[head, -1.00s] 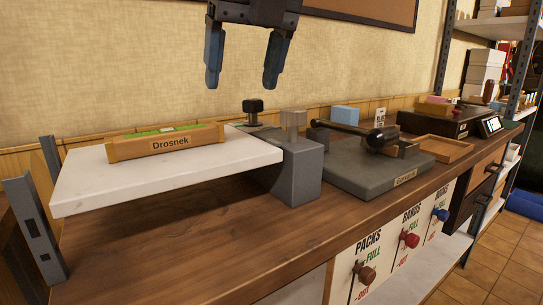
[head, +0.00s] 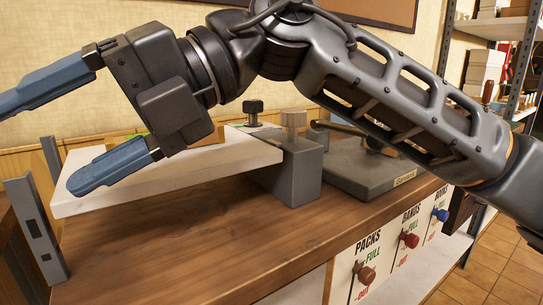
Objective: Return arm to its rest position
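My gripper (head: 72,136) is at the left of the head view, pointing left, with its two blue fingers spread wide apart and nothing between them. My arm crosses the upper part of the view from the right edge. The gripper is in front of the white board (head: 250,153), which lies tilted beside a grey block (head: 293,176). The wooden level on the board is almost wholly hidden behind the gripper.
A dark grey base plate (head: 370,180) stands right of the block, its upper parts partly hidden by my arm. Dark metal posts (head: 36,230) stand at the left. Red (head: 409,240) and blue (head: 441,215) knobs stick out of the front panel. The wooden bench front (head: 200,250) is clear.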

